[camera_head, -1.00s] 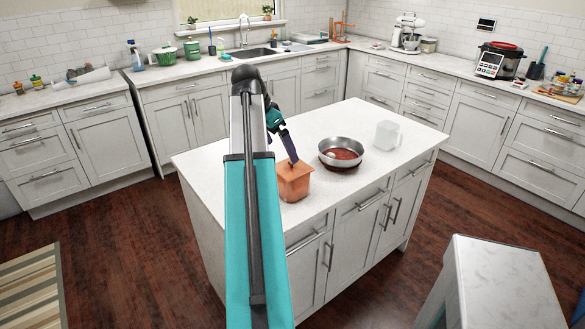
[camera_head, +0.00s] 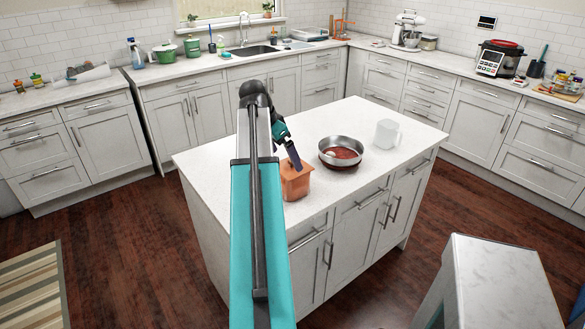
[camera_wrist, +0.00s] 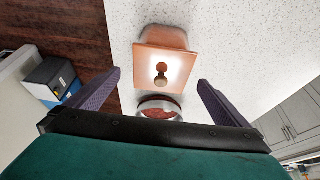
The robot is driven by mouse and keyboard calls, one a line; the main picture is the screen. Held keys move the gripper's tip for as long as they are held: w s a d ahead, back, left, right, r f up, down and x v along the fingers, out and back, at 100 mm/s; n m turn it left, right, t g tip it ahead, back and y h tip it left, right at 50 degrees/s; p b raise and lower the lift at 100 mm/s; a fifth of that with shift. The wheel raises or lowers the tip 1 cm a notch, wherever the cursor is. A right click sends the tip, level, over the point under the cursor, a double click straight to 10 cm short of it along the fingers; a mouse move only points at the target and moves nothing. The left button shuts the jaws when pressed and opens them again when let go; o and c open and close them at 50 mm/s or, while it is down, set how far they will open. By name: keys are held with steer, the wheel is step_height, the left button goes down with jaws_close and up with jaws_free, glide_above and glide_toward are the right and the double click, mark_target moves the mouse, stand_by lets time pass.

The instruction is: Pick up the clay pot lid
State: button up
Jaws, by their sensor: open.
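The clay pot (camera_head: 296,186) is an orange-brown square pot on the white island, near its front left. Its flat lid (camera_head: 287,172) is on top, partly hidden by my gripper in the head view. In the wrist view the lid (camera_wrist: 163,65) lies ahead of the jaws, with a small round knob (camera_wrist: 161,78) facing the camera. My gripper (camera_wrist: 157,85) is open, with one purple finger on each side of the knob's line. The gripper (camera_head: 295,164) is tilted over the lid in the head view. I cannot tell whether it touches the lid.
A metal pan (camera_head: 341,152) with red contents stands right of the pot on the island. A clear pitcher (camera_head: 386,134) stands farther right. The island top (camera_head: 330,120) behind them is bare. A white marble-topped block (camera_head: 500,280) stands at lower right.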

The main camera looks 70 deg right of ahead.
mark_target(290, 167)
steer(key=shift+p+x, duration=0.9)
steer(key=shift+x, duration=1.5)
steer(key=shift+w, duration=0.2)
steer(key=shift+d, duration=0.1)
steer(key=c, duration=1)
steer(key=shift+r, duration=0.1)
steer(key=shift+r+b, duration=0.9)
steer(key=shift+r, duration=0.75)
steer(key=shift+s+a, duration=0.35)
steer(key=shift+a, duration=0.45)
steer(key=s+a+b, duration=0.1)
steer(key=a, duration=0.3)
steer(key=s+a+r+b, duration=0.1)
steer(key=s+a, duration=0.1)
steer(key=a, duration=0.2)
steer(key=s+a+b, duration=0.1)
steer(key=s+a, duration=0.1)
steer(key=a, duration=0.3)
steer(key=shift+s+a+r+b, duration=0.1)
steer(key=shift+s+r+b, duration=0.15)
steer(key=shift+b, duration=0.05)
